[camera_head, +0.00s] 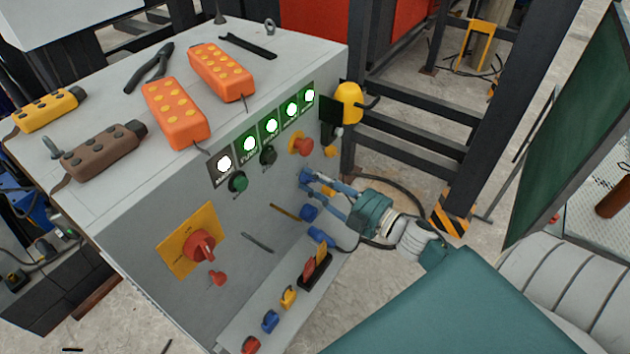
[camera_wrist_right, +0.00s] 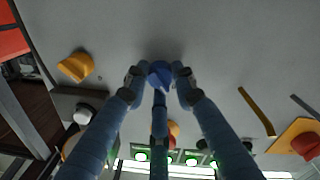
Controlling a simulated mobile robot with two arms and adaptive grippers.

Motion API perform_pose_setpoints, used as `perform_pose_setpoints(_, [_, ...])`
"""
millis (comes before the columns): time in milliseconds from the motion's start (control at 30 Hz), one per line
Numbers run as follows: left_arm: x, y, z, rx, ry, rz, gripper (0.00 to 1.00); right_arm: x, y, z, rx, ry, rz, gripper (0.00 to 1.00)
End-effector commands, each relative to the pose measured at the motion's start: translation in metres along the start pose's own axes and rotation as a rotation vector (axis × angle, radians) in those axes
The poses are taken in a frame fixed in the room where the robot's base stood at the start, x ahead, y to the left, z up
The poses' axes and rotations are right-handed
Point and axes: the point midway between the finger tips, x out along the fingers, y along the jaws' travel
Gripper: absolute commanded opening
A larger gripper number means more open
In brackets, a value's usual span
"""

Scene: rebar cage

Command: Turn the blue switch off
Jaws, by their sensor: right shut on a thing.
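The blue switch (camera_head: 305,176) is a small knob on the grey front of the control cabinet (camera_head: 255,215), below the red mushroom button. My right gripper (camera_head: 312,180) reaches it from the right, with its blue fingers at the knob. In the right wrist view, the blue switch (camera_wrist_right: 160,75) sits between the fingertips of my right gripper (camera_wrist_right: 158,78), which are closed on it from both sides. The fingers partly cover the knob, and I cannot tell its exact turn. My left gripper is not in view.
A red mushroom button (camera_head: 301,144) and a row of lit green lamps (camera_head: 271,125) are above. A red rotary switch (camera_head: 201,245) on a yellow plate is to the left. Orange pendants (camera_head: 175,112) lie on top. Dark steel posts (camera_head: 490,120) stand to the right.

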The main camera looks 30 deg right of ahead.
Motion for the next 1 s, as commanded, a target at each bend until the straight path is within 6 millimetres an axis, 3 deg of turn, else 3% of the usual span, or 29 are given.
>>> perform_pose_setpoints(767, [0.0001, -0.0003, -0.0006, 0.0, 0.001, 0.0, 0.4, -0.0008, -0.0016, 0.0024, 0.002, -0.005, -0.001, 0.0])
perform_pose_setpoints(800, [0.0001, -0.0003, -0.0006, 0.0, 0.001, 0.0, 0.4, -0.0008, -0.0016, 0.0024, 0.002, -0.006, -0.001, 0.32])
perform_pose_setpoints(867, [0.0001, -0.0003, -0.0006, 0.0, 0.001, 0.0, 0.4, -0.0008, -0.0016, 0.0024, 0.002, -0.005, -0.001, 0.43])
perform_pose_setpoints(1000, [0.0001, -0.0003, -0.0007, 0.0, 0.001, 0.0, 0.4, -0.0005, -0.001, 0.0015, 0.002, -0.004, -0.001, 0.44])
